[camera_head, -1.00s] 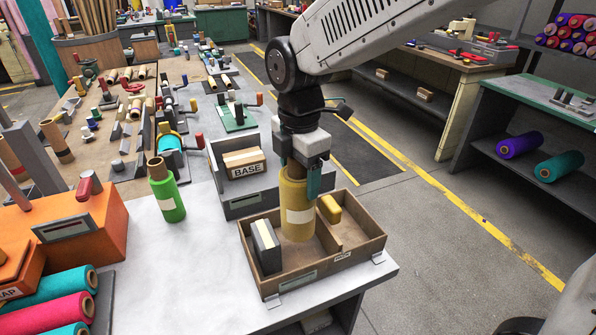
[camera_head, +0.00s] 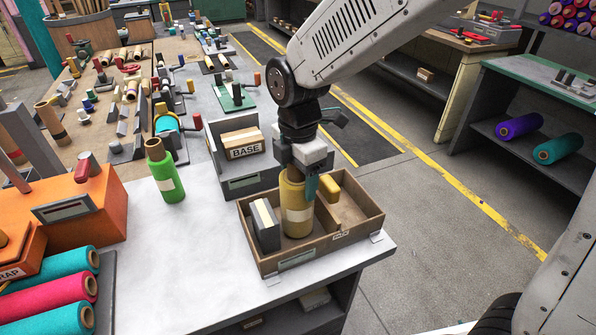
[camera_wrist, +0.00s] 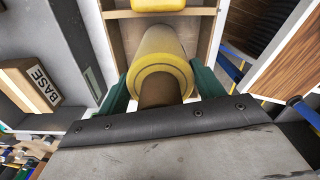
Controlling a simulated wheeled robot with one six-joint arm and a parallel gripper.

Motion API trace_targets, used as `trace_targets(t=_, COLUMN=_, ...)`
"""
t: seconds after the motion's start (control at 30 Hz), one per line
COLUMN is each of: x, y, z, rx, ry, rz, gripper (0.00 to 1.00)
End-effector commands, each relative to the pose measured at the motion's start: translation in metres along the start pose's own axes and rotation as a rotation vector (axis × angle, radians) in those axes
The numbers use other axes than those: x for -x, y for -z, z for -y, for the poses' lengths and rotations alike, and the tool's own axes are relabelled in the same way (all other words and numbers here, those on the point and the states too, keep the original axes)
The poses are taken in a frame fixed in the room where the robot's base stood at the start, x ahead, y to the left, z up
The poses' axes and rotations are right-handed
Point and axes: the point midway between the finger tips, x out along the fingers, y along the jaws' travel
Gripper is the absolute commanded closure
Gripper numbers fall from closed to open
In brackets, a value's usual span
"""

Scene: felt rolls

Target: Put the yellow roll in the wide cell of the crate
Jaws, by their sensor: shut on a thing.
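The yellow roll (camera_head: 297,207) stands upright inside the brown crate (camera_head: 312,251), with a pale band around it. It is in the left cell, between a grey block (camera_head: 265,226) and the divider (camera_head: 327,217). I cannot tell whether its hidden base touches the crate floor. My gripper (camera_head: 300,182) is shut on the roll's upper end from above. In the wrist view, the green fingers of my gripper (camera_wrist: 162,92) sit on both sides of the yellow roll (camera_wrist: 160,55). A small yellow piece (camera_head: 328,187) is in the crate beyond the roll, at the right.
A green roll (camera_head: 166,175) stands on the white table left of the crate. A grey bin with a BASE box (camera_head: 243,146) is just behind the crate. An orange unit (camera_head: 88,215) and several lying rolls (camera_head: 50,295) are at left.

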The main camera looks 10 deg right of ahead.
Motion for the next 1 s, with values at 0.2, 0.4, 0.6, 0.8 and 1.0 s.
trace_targets(t=0.2, x=0.0003, y=0.0, z=-0.0002, rx=0.0, ry=-0.001, rz=0.0, gripper=0.65)
trace_targets(t=0.4, x=-0.0007, y=0.0, z=-0.0002, rx=0.0, ry=0.0, rz=0.0, gripper=0.65)
trace_targets(t=0.6, x=-0.0037, y=0.0, z=-0.0003, rx=0.0, ry=0.0, rz=0.0, gripper=0.65)
trace_targets(t=0.8, x=-0.0067, y=0.0, z=-0.0005, rx=0.0, ry=-0.001, rz=0.0, gripper=0.65)
trace_targets(t=1.0, x=-0.0096, y=0.0, z=-0.0005, rx=0.0, ry=-0.001, rz=0.0, gripper=0.65)
